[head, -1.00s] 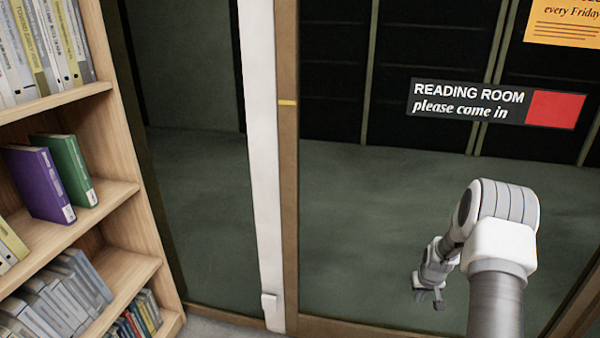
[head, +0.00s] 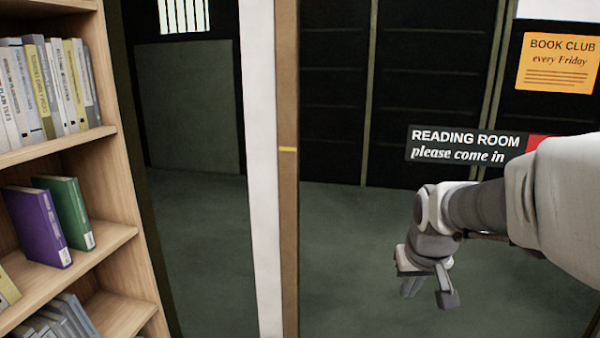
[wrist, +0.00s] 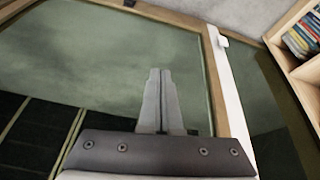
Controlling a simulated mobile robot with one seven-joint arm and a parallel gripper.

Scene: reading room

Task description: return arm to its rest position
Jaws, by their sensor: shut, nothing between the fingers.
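My gripper (head: 428,288) hangs at the lower right of the head view, in front of the glass panel, with its fingers pointing down. My arm is bent and comes in from the right edge. In the wrist view my gripper's fingers (wrist: 160,78) lie together, shut and empty. No object is held.
A wooden bookshelf (head: 125,190) stands at the left with a purple book (head: 38,228) and a green book (head: 68,215). A white post (head: 262,150) is in the middle. A reading room sign (head: 455,147) and an orange book club notice (head: 558,63) are on the glass at right.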

